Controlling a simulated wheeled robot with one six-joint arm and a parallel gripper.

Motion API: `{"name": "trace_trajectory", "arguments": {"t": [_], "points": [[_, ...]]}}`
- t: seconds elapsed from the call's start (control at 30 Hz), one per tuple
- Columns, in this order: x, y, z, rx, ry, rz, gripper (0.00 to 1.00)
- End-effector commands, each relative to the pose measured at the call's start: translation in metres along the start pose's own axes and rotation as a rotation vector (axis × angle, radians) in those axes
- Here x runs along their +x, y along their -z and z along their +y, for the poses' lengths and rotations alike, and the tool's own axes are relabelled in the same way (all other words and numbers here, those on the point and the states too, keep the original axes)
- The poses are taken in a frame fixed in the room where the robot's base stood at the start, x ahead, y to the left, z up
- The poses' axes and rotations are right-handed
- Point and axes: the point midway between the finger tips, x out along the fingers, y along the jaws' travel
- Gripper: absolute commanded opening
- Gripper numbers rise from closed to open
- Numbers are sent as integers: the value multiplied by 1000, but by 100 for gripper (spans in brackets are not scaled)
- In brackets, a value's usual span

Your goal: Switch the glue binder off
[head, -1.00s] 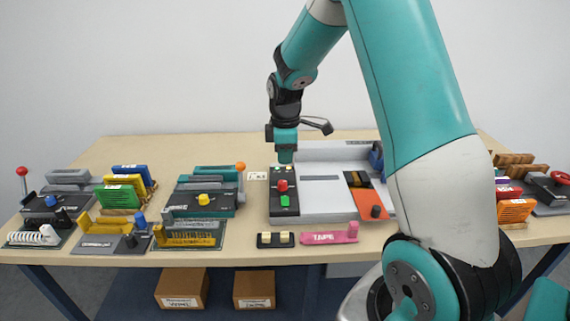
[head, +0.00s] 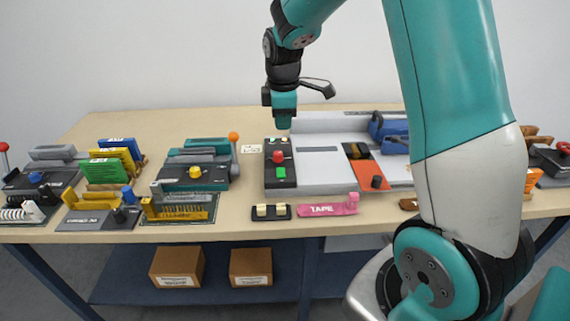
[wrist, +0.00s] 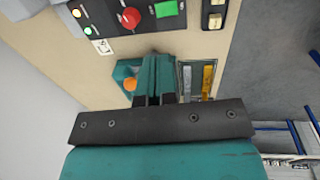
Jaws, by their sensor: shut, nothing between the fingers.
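The glue binder (head: 320,175) is a pale grey machine at the table's middle. Its black control panel (head: 270,187) is on the left side. The panel bears a red knob-like button (head: 278,156), a green square button (head: 280,172) and small lamps at its back end. In the wrist view the red button (wrist: 129,17) and green button (wrist: 166,9) are at the top, with an orange-lit and a green-lit lamp (wrist: 88,31). My gripper (head: 284,126) is shut and empty, pointing down above the panel's back end, apart from it. Its fingertips (wrist: 153,99) also show in the wrist view.
A box with two cream rockers (head: 271,212) and a pink tape holder (head: 328,208) lie in front. Left stand a teal machine (head: 200,165) with an orange-knobbed lever, and coloured binders (head: 105,172). A small card (head: 250,149) lies beside the panel. Bare table lies behind.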

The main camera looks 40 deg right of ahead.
Motion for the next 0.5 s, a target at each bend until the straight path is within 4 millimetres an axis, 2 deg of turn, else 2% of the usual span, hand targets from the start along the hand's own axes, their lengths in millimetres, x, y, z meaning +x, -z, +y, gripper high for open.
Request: {"name": "trace_trajectory", "arguments": {"t": [0.17, 0.27, 0.5], "points": [[12, 0, 0, 1, 3, -1, 0], [28, -1, -1, 1, 6, -3, 0], [80, -1, -1, 2, 6, -3, 0]]}}
